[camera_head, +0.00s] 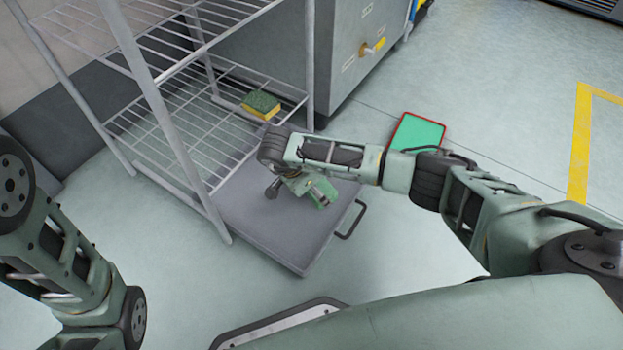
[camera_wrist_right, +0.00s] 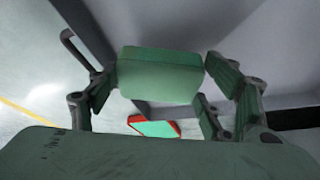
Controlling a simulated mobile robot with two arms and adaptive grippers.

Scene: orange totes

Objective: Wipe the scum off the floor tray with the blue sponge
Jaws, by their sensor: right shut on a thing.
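The grey floor tray (camera_head: 275,225) lies on the floor, partly under the wire rack, with a handle at its right side. My right gripper (camera_wrist_right: 162,72) is shut on a green, block-shaped sponge (camera_wrist_right: 160,84), seen between its fingers in the right wrist view. In the head view, my right arm reaches over the tray and hides part of it. I cannot tell whether the sponge touches the tray. No scum can be made out on the visible part. My left gripper is out of view; only its arm shows at the left.
A yellow sponge with a green top (camera_head: 261,104) sits on the lower shelf of the wire rack (camera_head: 190,150). A green board with a red rim (camera_head: 416,131) lies on the floor behind my right arm. A grey cabinet (camera_head: 345,50) stands behind. The floor at right is open.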

